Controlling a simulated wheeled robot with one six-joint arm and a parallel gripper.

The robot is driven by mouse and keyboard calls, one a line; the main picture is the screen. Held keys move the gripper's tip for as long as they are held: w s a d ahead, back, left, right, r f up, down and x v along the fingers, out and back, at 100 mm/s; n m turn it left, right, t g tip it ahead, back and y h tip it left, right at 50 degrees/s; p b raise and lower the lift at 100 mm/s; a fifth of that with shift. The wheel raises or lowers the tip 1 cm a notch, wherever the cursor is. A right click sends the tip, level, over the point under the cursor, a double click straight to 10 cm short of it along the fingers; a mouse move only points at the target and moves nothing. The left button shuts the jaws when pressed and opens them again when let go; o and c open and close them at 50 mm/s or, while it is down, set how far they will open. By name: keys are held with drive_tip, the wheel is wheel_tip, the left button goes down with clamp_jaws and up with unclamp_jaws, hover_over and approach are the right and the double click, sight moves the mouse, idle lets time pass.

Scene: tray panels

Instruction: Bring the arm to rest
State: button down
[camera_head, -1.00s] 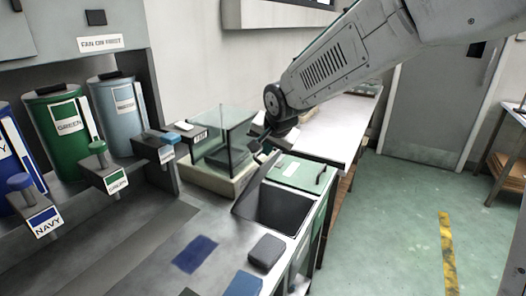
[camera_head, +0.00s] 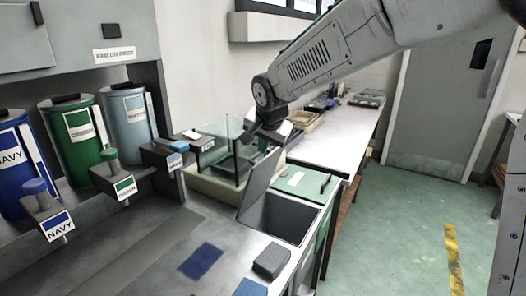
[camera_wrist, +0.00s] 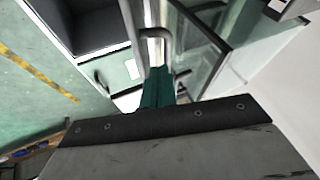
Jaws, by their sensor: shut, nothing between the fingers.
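My arm reaches in from the upper right of the head view. My gripper (camera_head: 260,141) hangs at its end, above the bench between the glass tank (camera_head: 222,157) and the green-lidded section (camera_head: 300,182). In the wrist view the teal fingers (camera_wrist: 158,84) are together with nothing held between them. The gripper appears clear of the bench, though its distance from the tank glass is hard to tell.
A grey panel (camera_head: 257,184) stands tilted beside an open dark bin (camera_head: 282,216). Navy, green and pale blue canisters (camera_head: 127,118) stand at the left. A navy patch (camera_head: 201,261) and a dark grey block (camera_head: 271,261) are in front. Green floor (camera_head: 385,225) is open at the right.

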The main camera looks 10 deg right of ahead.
drive_tip(key=v, duration=0.6)
drive_tip(key=shift+w+a+r, duration=0.15)
drive_tip(key=shift+a+r, duration=0.1)
drive_tip(key=shift+a, duration=0.1)
drive_tip(key=s+d+f+n+g, duration=0.1)
drive_tip(key=s+d, duration=0.4)
drive_tip(key=s, duration=0.7)
drive_tip(key=s+d+f+n+g, duration=0.2)
drive_tip(key=s+d, duration=0.4)
drive_tip(key=s, duration=0.7)
drive_tip(key=s+d+f+n+g, duration=0.2)
drive_tip(key=s+d, duration=0.4)
drive_tip(key=s, duration=0.6)
drive_tip(key=shift+s+f+n+h, duration=0.3)
drive_tip(key=shift+f+n, duration=0.3)
drive_tip(key=shift+n, duration=0.2)
